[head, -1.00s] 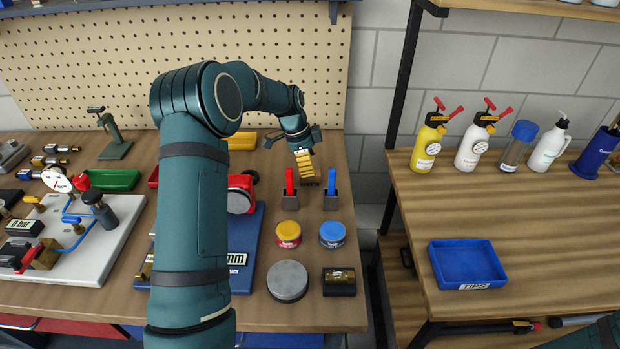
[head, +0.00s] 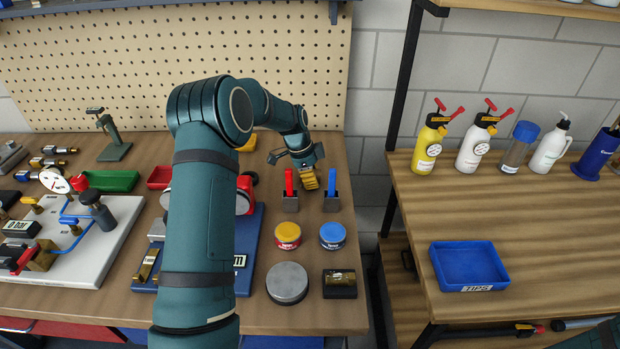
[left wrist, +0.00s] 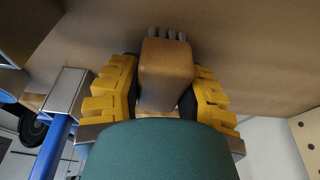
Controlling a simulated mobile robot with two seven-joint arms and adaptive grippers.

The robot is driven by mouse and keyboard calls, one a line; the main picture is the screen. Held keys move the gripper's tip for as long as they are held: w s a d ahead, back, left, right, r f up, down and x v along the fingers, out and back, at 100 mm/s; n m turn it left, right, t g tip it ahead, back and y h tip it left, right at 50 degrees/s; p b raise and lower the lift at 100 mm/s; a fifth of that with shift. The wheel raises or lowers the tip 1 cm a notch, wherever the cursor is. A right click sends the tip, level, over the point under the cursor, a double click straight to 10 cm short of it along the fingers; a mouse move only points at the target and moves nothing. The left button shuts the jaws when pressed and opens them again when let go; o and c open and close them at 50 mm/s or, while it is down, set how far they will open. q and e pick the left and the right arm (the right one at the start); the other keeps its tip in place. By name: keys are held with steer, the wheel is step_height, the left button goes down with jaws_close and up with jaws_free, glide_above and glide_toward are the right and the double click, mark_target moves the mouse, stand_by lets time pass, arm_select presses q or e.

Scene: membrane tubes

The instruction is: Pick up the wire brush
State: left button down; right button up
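The wire brush shows in the left wrist view as a wooden block (left wrist: 166,62) with a short row of grey bristle tufts at its far end. My left gripper (left wrist: 165,85) has its yellow fingers on both sides of the block. The fingers lie very close to it, and whether they press on it cannot be told. In the head view the left gripper (head: 308,179) is low over the back right of the bench, between the red-topped and blue-topped holders, and the brush is hidden behind it there. My right gripper is out of view.
A red-topped holder (head: 290,192) and a blue-topped holder (head: 331,192) stand close on either side of the left gripper. A yellow tin (head: 287,235) and a blue tin (head: 332,235) stand in front. The pegboard (head: 190,60) rises behind.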

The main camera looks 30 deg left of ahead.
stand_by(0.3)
arm_select(q)
step_height(320, 180, up, 10)
steer(key=shift+f+p, duration=0.1)
steer(key=shift+p, duration=0.85)
steer(key=c, duration=1.5)
jaws_free()
steer(key=shift+c, duration=0.5)
